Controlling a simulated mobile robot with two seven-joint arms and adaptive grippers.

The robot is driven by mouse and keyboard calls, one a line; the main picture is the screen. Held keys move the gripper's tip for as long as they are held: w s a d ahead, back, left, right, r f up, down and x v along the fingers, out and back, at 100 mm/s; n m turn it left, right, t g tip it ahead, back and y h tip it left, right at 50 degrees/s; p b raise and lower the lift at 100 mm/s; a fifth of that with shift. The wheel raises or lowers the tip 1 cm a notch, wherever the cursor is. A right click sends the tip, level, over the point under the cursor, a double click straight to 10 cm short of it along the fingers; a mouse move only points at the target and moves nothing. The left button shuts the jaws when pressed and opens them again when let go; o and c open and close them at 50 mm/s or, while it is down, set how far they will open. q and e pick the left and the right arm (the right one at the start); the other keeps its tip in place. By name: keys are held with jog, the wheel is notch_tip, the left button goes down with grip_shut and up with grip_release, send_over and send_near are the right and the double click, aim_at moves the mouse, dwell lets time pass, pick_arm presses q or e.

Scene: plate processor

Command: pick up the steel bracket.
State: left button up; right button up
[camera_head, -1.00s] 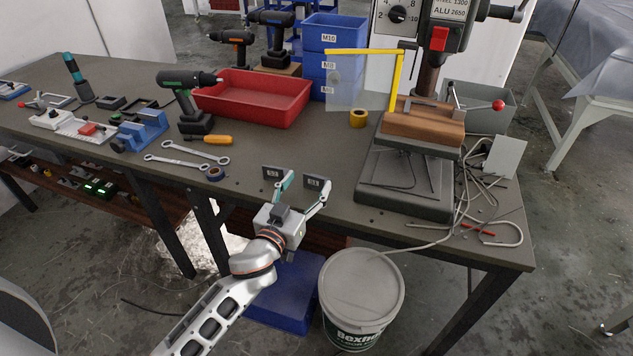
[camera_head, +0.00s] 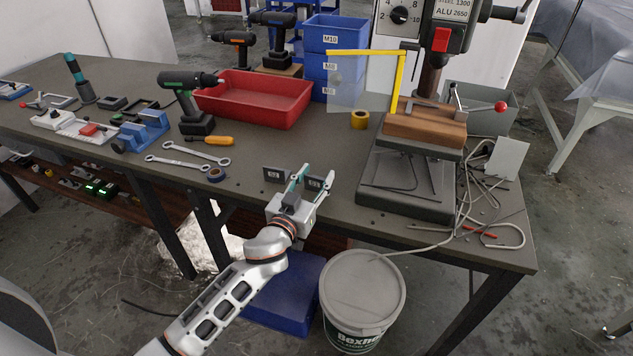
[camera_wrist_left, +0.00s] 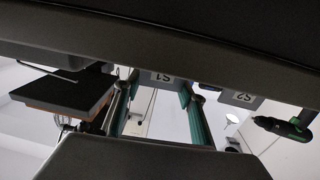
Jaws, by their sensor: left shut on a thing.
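Two small dark grey pieces stand near the bench's front edge. The piece marked S1 (camera_head: 316,184), seemingly the steel bracket, is on the right. The piece marked S2 (camera_head: 273,175) is to its left. My left gripper (camera_head: 316,174) reaches in from the front, with its teal fingers on either side of the S1 piece, shut on it. In the left wrist view the S1 piece (camera_wrist_left: 160,77) shows upside down between the fingers, and the S2 piece (camera_wrist_left: 240,99) lies outside them. The exact finger contact is hard to see. My right gripper is not in view.
The drill press base (camera_head: 405,200) stands to the right. A lidded bucket (camera_head: 362,290) and a blue crate (camera_head: 287,300) are below the front edge.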

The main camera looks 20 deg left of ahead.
aim_at(315, 189)
pick_arm(q)
notch_tip(315, 189, up, 5)
jog(key=shift+r+p, duration=0.1)
jog(key=shift+p, duration=1.05)
notch_tip(315, 189, up, 5)
jog(key=shift+f+p, duration=0.2)
jog(key=shift+p, duration=0.7)
jog(key=shift+r, duration=0.2)
jog(key=s+a+y, duration=0.1)
jog(key=s+a, duration=0.1)
jog(key=s, duration=0.9)
jog(key=s+a+r+n, duration=0.1)
jog(key=s+a, duration=0.2)
jog(key=s, duration=0.8)
jog(key=shift+r+y+p, duration=0.25)
jog(key=shift+y+p, duration=0.15)
jog(key=shift+p, duration=0.05)
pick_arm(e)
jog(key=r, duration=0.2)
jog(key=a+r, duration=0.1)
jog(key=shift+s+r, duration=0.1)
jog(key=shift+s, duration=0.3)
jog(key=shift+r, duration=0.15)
